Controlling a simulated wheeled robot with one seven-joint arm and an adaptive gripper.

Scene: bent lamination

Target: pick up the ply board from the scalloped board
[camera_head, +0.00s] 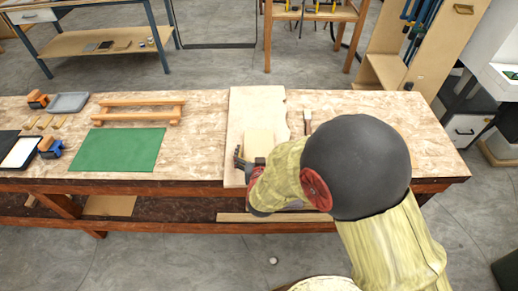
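The scalloped board (255,105) is a pale, tall rectangular board lying flat on the workbench, with notches along its right edge. A smaller tan piece, apparently the ply board (258,143), lies on its lower half. My gripper (241,160) is dark and sits at the near left corner of the ply board, over the scalloped board. My arm comes in from the lower right and hides the near right part of both boards. The fingers are small and partly hidden, so I cannot tell whether they are open or touching the ply board.
The workbench (205,140) holds a green mat (118,150), a wooden rack (138,112), a grey tray (69,103) and orange and blue clamp-like tools at the left. A brush-like tool (307,120) lies right of the scalloped board. The bench between mat and board is clear.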

